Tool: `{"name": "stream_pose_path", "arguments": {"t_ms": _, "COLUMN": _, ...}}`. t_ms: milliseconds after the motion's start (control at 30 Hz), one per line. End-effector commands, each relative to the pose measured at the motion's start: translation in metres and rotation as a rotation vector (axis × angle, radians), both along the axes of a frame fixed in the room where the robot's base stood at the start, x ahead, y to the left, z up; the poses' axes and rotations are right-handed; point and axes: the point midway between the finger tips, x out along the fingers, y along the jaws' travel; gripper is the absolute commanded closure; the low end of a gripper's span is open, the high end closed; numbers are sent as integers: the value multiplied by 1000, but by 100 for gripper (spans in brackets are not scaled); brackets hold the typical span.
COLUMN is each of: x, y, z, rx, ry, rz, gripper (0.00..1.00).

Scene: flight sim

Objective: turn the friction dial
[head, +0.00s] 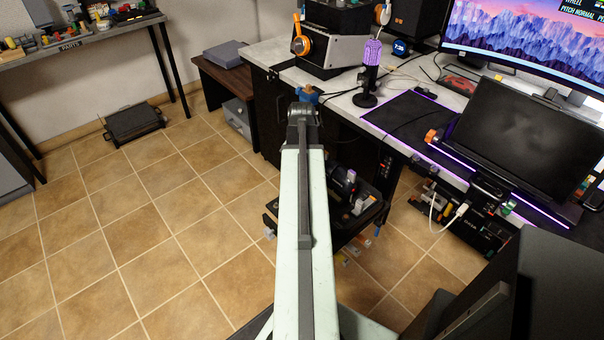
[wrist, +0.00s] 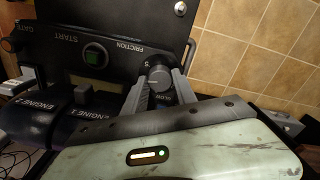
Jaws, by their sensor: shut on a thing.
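The friction dial (wrist: 158,73) is a dark round knob with a lighter rim and a pointer mark, set in a black panel (wrist: 125,30) under the printed word FRICTION. A "5" is printed beside it. My gripper (wrist: 159,79) is shut on the dial, one grey finger on each side. The lower part of the dial's scale is partly covered by the fingers and wrist. In the head view my arm reaches forward; I cannot make out the dial or the fingertips there.
Dark ENGINE 1 and ENGINE 2 controls (wrist: 85,118) are close by at lower left. A desk (head: 345,88) with a microphone (head: 370,65) and monitor (head: 525,130) stands to the right. Tiled floor (head: 150,215) is open at left.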

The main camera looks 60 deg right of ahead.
Motion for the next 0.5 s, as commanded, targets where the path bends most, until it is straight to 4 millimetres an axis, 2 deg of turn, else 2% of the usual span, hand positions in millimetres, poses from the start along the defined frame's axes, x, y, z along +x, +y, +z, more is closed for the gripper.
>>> {"name": "stream_pose_path", "arguments": {"t_ms": 100, "x": -1, "y": 0, "z": 0, "rx": 0, "ry": 1, "rz": 65, "gripper": 100}}
{"name": "stream_pose_path", "arguments": {"t_ms": 367, "x": -1, "y": 0, "z": 0, "rx": 1, "ry": 2, "rz": 73, "gripper": 100}}
{"name": "stream_pose_path", "arguments": {"t_ms": 400, "x": -1, "y": 0, "z": 0, "rx": 1, "ry": 2, "rz": 73, "gripper": 61}}
{"name": "stream_pose_path", "arguments": {"t_ms": 467, "x": -1, "y": 0, "z": 0, "rx": 1, "ry": 2, "rz": 72, "gripper": 45}}
{"name": "stream_pose_path", "arguments": {"t_ms": 500, "x": -1, "y": 0, "z": 0, "rx": 1, "ry": 2, "rz": 72, "gripper": 45}}
